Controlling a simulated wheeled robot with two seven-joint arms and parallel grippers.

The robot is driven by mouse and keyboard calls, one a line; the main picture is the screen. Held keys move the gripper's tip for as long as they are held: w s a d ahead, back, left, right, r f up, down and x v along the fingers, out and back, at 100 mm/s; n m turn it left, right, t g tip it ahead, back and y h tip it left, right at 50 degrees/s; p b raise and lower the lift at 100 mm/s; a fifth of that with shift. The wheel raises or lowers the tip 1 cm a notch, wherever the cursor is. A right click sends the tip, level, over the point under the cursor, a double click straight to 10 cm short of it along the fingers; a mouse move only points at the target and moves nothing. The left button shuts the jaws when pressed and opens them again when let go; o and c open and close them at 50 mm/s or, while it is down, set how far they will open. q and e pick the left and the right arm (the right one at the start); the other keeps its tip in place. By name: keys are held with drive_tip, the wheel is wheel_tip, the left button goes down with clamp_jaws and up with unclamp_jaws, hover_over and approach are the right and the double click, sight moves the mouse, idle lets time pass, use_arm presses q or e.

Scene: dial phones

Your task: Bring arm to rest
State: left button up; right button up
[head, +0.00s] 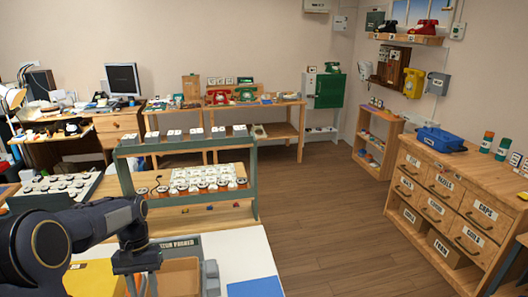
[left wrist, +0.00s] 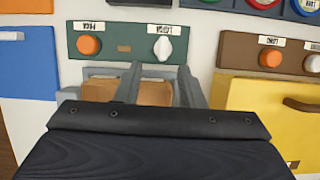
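My left arm reaches in from the lower left of the head view. Its gripper (head: 144,284) points down over the white worktop (head: 240,246), above a brown bin. In the left wrist view the two grey fingers of the left gripper (left wrist: 160,78) stand apart with nothing held between them. Beyond them is a green panel (left wrist: 124,47) with an orange knob (left wrist: 89,45) and a white switch knob (left wrist: 163,47). Whether the fingers touch anything cannot be told. My right gripper is not in view.
A yellow panel (left wrist: 265,100) and a blue panel (left wrist: 26,62) flank the fingers. A green-framed rack (head: 253,172) with dial parts stands behind the worktop. A drawer cabinet (head: 448,200) stands at the right. The wood floor (head: 330,235) between them is clear.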

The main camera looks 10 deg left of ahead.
use_arm(q)
drive_tip(key=s+d+r+t+h, duration=0.1)
drive_tip(key=s+d+r+t, duration=0.45)
drive_tip(key=s+r, duration=0.35)
drive_tip(key=s+d+m+t+h, duration=0.1)
drive_tip(key=s+d+t, duration=0.3)
drive_tip(key=s+d, duration=0.4)
drive_tip(key=s, duration=0.3)
drive_tip(key=shift+s+d+f+m, duration=0.2)
drive_tip(key=shift+s+d+m, duration=0.1)
drive_tip(key=shift+d, duration=0.1)
